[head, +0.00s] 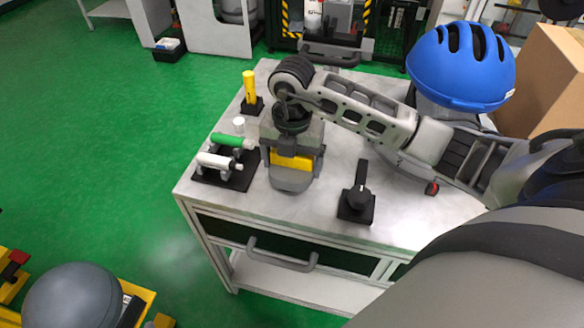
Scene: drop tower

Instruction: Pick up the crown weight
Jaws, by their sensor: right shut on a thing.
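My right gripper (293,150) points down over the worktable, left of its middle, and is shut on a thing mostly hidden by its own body. A yellow block (291,161) shows between and below the dark fingers, and I take it to be the crown weight. A grey rounded piece shows just below the yellow block, close to the table top. I cannot tell whether the block is resting or lifted. My left gripper is not in view.
The worktable (310,215) carries a black rack (241,182) with a green marker (226,140) and a white marker (212,160), an upright yellow marker (249,86), a black stand with a lever (357,203) and a blue helmet (460,70). A cardboard box (548,85) stands at right.

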